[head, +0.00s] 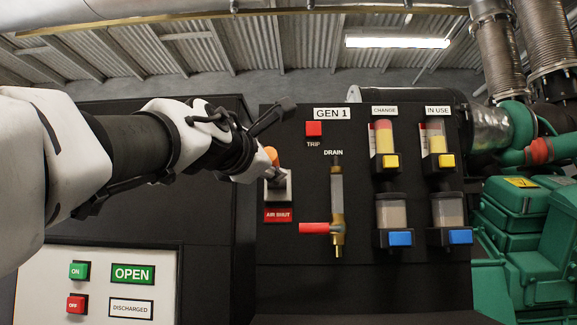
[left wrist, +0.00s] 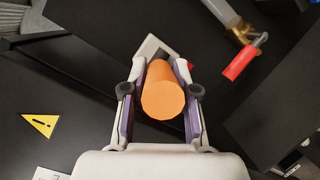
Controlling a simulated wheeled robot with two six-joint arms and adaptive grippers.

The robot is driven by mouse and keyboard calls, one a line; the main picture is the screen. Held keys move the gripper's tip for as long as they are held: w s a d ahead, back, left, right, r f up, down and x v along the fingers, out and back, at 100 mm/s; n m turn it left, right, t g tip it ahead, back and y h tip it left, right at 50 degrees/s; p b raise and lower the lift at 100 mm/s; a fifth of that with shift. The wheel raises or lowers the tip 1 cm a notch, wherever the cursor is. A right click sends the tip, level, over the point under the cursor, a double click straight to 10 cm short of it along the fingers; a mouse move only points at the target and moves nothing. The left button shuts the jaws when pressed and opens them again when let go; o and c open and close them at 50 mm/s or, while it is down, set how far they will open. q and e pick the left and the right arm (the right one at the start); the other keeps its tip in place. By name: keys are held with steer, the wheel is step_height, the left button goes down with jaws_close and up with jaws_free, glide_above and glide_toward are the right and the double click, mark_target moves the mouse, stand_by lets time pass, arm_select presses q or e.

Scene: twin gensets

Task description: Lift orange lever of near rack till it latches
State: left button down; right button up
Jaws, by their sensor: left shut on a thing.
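The orange lever (head: 271,155) is on the black GEN 1 rack (head: 300,245), above the red AIR SHUT label (head: 278,215). Its pale mount (head: 280,190) shows below it. My left gripper (head: 274,172) comes in from the left and covers part of the lever. In the left wrist view, the rounded end of the orange lever (left wrist: 163,98) sits between the two fingers of my left gripper (left wrist: 162,95), which is shut on it. The lever's lower part is mostly hidden. My right gripper is not in view.
Right of the lever is the drain tube with a red handle (head: 314,228). Further right are filter bowls with yellow tabs (head: 391,161) and blue tabs (head: 400,238). A white switch panel (head: 95,285) is at lower left. A green engine (head: 530,230) stands at right.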

arm_select(q)
steer(key=r+p, duration=0.1)
steer(key=p, duration=0.1)
steer(key=r+g+p, duration=0.1)
steer(key=p, duration=0.1)
steer(key=r+g+p, duration=0.1)
steer(key=r+p, duration=0.1)
steer(key=shift+w+n, duration=0.3)
steer(key=shift+w+g+y+p, duration=0.25)
steer(key=shift+g+y+p, duration=0.05)
steer(key=shift+g+p, duration=0.25)
steer(key=shift+w+r+n+g, duration=0.3)
steer(key=shift+w+r+g, duration=0.05)
steer(key=shift+r+g, duration=0.2)
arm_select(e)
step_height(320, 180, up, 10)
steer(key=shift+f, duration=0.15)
